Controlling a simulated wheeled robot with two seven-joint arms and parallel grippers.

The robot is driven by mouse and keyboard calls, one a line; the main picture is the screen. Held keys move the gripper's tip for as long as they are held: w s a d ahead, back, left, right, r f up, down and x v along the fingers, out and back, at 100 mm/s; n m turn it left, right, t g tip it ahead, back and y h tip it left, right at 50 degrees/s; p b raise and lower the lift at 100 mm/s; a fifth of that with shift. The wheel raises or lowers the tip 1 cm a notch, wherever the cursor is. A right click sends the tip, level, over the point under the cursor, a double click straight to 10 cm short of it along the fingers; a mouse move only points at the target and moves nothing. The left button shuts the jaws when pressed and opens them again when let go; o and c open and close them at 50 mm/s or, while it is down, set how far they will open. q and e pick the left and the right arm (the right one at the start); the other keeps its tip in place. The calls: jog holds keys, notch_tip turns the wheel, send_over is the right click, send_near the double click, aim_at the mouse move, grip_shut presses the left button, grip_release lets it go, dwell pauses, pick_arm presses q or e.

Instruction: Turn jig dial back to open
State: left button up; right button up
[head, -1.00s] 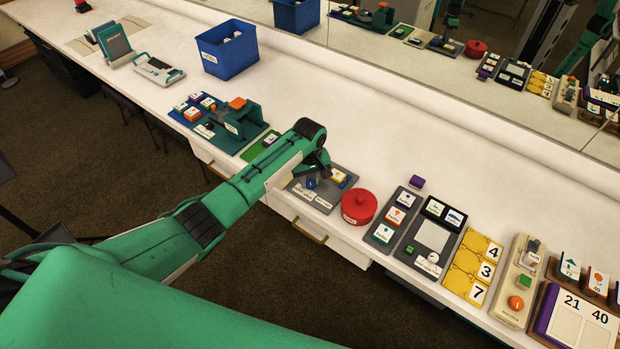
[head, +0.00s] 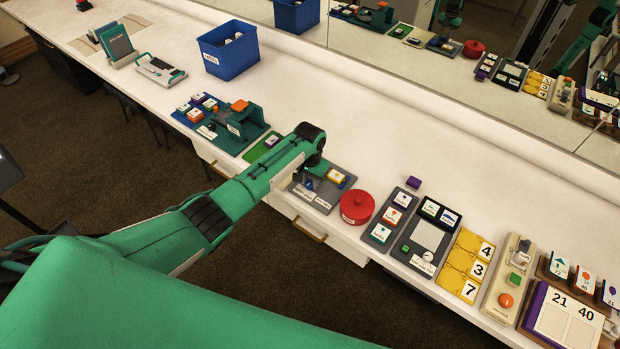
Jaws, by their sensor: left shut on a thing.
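The jig is a dark grey plate (head: 344,187) on the bench, with a yellow-edged white block (head: 336,175) at its back and white labels (head: 311,195) along its front. A small blue dial (head: 309,184) shows on its left part, partly covered. My left gripper (head: 309,175) points down over this part of the jig, shut on the dial. The wrist hides most of the fingers, and the dial's setting cannot be read. My right gripper is not in view.
A red round lidded pot (head: 357,207) stands close to the jig's right. A green board (head: 263,147) and a teal fixture (head: 239,122) lie to its left. The white bench behind the jig (head: 400,140) is clear up to the mirror.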

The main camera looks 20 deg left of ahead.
aim_at(310, 182)
pick_arm(q)
jog(key=m, duration=0.4)
jog(key=shift+w+m, duration=0.1)
jog(key=shift+m, duration=2.5)
jog(key=o, duration=1)
jog(key=shift+c, duration=0.2)
notch_tip(310, 182, up, 14)
jog(key=b, duration=0.2)
jog(key=shift+f, duration=0.1)
